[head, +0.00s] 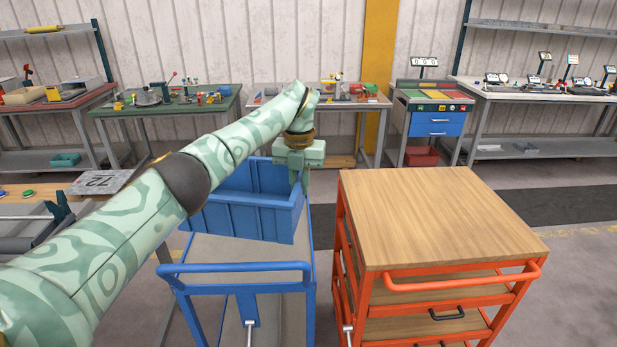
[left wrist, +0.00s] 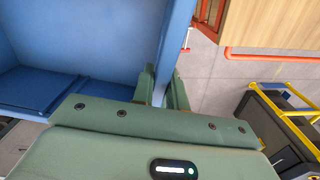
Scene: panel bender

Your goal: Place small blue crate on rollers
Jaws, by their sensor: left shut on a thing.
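A small blue crate (head: 240,223) is at the centre of the head view, over the blue cart (head: 285,268). My left gripper (head: 299,178) comes down on the crate's right side. In the left wrist view its fingers (left wrist: 165,88) are shut on the wall of the crate (left wrist: 125,35), with the inside of the crate to the left. I cannot tell whether the crate's bottom touches the cart's beige top. My left forearm hides part of the crate's left side. I cannot clearly make out rollers. My right gripper is not in view.
An orange cart (head: 440,215) with a bare wooden top stands close to the right of the blue cart. Workbenches with tools, including a green one (head: 170,108), line the back wall. A grey unit (head: 28,240) stands at the left. Free floor lies at the far right.

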